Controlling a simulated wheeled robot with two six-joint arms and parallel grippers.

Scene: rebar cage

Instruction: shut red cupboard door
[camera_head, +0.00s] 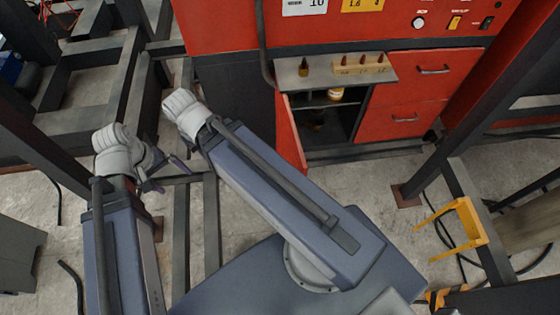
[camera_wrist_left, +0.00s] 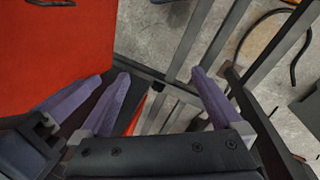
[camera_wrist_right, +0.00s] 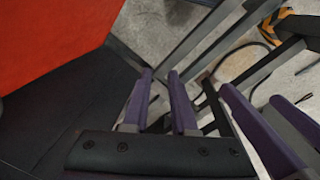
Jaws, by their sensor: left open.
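The red cupboard door (camera_head: 289,135) stands open in the head view. It is seen nearly edge-on, swung out from the left side of the dark cupboard opening (camera_head: 342,120). A small yellow-and-white jar (camera_head: 335,94) shows inside on a shelf. My left gripper (camera_head: 168,174) is open and empty, left of the door and apart from it. In the left wrist view its purple fingers (camera_wrist_left: 162,92) are wide apart. My right gripper (camera_wrist_right: 160,72) shows in the right wrist view with its fingers a small gap apart and nothing visible between them.
Two red drawers (camera_head: 418,74) sit right of the opening. A grey worktop (camera_head: 312,78) above holds a wooden block (camera_head: 360,65) and small pointed items. Dark steel beams (camera_head: 430,165) frame both sides.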

